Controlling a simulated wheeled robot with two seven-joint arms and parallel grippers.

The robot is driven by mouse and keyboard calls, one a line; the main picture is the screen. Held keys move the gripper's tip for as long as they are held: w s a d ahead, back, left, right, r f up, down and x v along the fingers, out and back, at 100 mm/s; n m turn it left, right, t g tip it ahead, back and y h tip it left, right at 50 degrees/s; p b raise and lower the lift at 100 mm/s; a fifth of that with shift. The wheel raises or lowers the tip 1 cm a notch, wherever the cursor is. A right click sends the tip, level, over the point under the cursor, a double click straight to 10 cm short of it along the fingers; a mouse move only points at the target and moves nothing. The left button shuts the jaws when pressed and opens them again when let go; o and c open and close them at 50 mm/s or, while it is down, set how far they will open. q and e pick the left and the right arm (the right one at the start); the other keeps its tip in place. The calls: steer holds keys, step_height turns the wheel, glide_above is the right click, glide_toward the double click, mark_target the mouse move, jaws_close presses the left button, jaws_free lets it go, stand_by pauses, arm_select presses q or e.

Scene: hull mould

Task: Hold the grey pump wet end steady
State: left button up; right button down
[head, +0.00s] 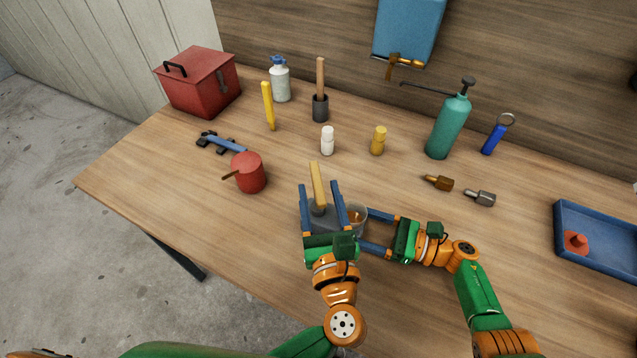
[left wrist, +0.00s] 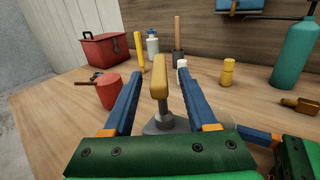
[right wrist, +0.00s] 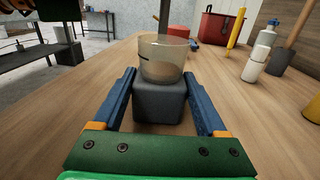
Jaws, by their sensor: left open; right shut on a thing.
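The grey pump wet end (right wrist: 158,100) is a dark grey block with a clear cup (right wrist: 163,60) at its top. My right gripper (right wrist: 159,74) is shut on the block, one blue finger on each side. In the head view the grey body (head: 320,218) stands at the table's front and the cup (head: 357,216) is partly hidden. A yellow handle (left wrist: 160,75) with a grey shaft stands upright between the fingers of my left gripper (head: 322,184), which is open. Gaps show on both sides of the handle.
A red pot (head: 250,172) and blue tool (head: 222,143) lie left. White (head: 327,141) and yellow (head: 378,141) bottles stand behind. Two fittings (head: 439,183) lie right, before the teal sprayer (head: 448,125). A blue tray (head: 590,258) is far right. The front left table is clear.

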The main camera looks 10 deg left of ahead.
mark_target(318, 179)
arm_select(q)
steer(key=x, duration=0.4)
steer(key=shift+w, duration=0.15)
jaws_close()
steer(key=m+h, duration=0.2)
steer(key=h, duration=0.1)
steer(key=m+h, duration=0.2)
steer(key=h, duration=0.2)
steer(key=shift+d+m, duration=0.15)
steer(key=shift+m, duration=0.15)
steer(key=m+h, duration=0.1)
steer(key=h, duration=0.1)
steer(key=m+g+h, duration=0.1)
steer(key=m+h, duration=0.1)
steer(key=h, duration=0.1)
steer(key=m+g+h, duration=0.1)
steer(key=m+h, duration=0.1)
steer(key=shift+d+h, duration=0.35)
steer(key=shift+h, duration=0.05)
steer(key=m+g+h, duration=0.5)
steer(key=g+h, duration=0.1)
steer(key=shift+s+d+m+g, duration=0.3)
steer(key=shift+m, duration=0.1)
steer(key=m+g, duration=0.1)
steer(key=g, duration=0.1)
steer(key=m+g+h, duration=0.1)
steer(key=m+g, duration=0.1)
steer(key=shift+s+d+f+h, duration=0.1)
steer(key=shift+s+d+h, duration=0.05)
steer(key=shift+s+h, duration=0.2)
